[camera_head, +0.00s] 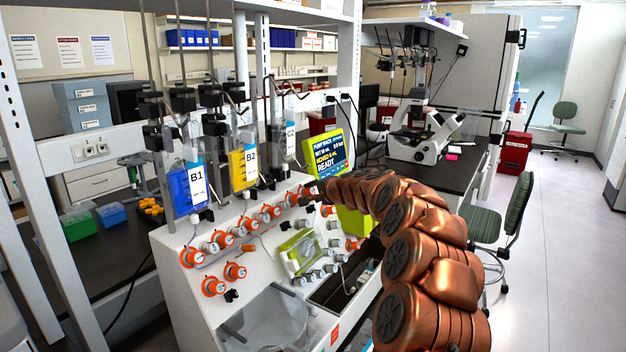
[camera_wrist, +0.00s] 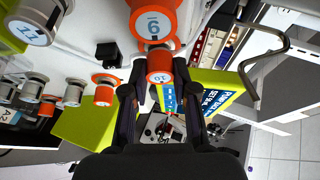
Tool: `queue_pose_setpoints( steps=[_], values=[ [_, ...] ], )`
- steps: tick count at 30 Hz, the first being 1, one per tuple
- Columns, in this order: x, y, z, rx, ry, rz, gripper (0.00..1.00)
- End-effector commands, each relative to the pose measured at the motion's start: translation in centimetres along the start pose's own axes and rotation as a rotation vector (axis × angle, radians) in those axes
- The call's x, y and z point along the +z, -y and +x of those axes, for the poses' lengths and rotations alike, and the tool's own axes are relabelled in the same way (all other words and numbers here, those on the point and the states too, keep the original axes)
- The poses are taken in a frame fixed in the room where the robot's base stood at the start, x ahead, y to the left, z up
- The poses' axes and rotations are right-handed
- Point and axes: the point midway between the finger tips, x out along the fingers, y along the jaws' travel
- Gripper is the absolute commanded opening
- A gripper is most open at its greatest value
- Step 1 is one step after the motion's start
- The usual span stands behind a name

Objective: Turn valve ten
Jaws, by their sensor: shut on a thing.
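Valve ten (camera_wrist: 159,70), a small orange knob with a pale face marked 10, is in the upper middle of the wrist view. My gripper (camera_wrist: 158,66) has one dark finger on each side of it and is shut on it. In the head view my gripper (camera_head: 316,191) reaches the upper right of the white panel (camera_head: 190,312); valve ten cannot be clearly picked out there.
A larger orange valve marked 9 (camera_wrist: 152,24) is right beside valve ten. A yellow-green display box (camera_head: 328,152) reading READY stands just behind. Several orange and grey valves crowd the panel. Bags B1 (camera_head: 187,190) and B2 (camera_head: 244,166) hang above.

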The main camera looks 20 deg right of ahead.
Motion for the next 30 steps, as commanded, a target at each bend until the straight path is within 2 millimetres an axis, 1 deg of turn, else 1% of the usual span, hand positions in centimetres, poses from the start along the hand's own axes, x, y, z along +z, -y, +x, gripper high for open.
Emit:
queue_pose_setpoints(
  steps=[1,13,30],
  values=[
    [-0.03,0.44,-0.18,0.012,0.002,0.02,0.0],
    [0.01,0.18,-0.07,0.058,0.001,0.131,0.0],
    [0.04,-0.05,0.03,0.065,0.001,0.149,0.0]
  ],
)
